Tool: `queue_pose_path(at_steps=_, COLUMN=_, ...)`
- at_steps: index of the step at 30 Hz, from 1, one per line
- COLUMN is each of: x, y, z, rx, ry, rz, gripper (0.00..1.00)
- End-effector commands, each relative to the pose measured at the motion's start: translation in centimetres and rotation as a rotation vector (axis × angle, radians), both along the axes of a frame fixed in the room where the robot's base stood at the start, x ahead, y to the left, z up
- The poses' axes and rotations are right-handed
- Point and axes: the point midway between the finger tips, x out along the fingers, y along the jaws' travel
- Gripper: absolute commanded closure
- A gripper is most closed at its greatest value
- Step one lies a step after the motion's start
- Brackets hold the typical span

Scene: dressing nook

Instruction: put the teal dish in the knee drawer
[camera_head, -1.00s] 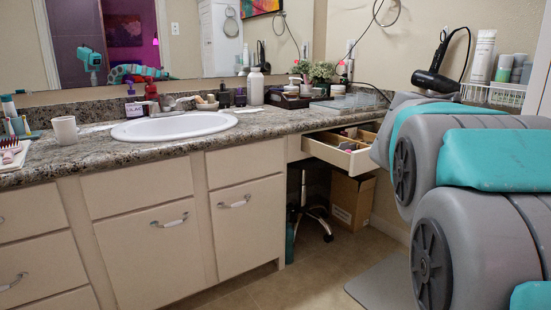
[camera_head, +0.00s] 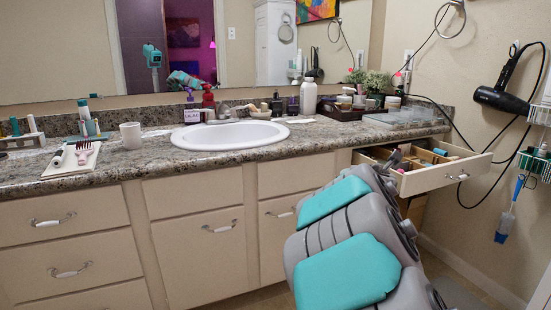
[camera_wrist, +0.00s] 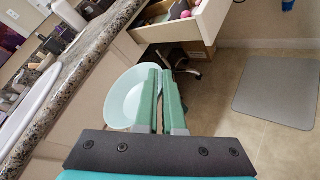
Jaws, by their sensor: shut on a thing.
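The pale teal dish (camera_wrist: 126,97) is in the wrist view, tilted, with its round bowl to the left of the fingers. My gripper (camera_wrist: 160,95) is shut on its rim; the fingers hide part of the dish. The knee drawer (camera_head: 448,174) stands pulled open under the counter at the right in the head view. It also shows at the top of the wrist view (camera_wrist: 191,30), beyond the dish and apart from it. In the head view my arm covers the drawer's left front, and I cannot make out the dish.
The drawer has wooden dividers and several small items inside. The granite counter (camera_head: 130,162) carries a sink (camera_head: 230,134), bottles and a clear organizer (camera_head: 405,119). A hair dryer (camera_head: 503,100) hangs on the right wall. A grey mat (camera_wrist: 280,88) lies on open floor.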

Motion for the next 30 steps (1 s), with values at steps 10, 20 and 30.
queue_pose_path(at_steps=10, x=4.6, y=11.5, z=-5.2, rx=0.001, ry=0.002, rz=0.345, gripper=1.0)
queue_pose_path(at_steps=20, x=3.5, y=14.2, z=-6.5, rx=0.002, ry=-0.009, rz=0.351, gripper=1.0)
queue_pose_path(at_steps=30, x=-2.5, y=14.2, z=-8.1, rx=0.001, ry=-0.009, rz=0.186, gripper=1.0)
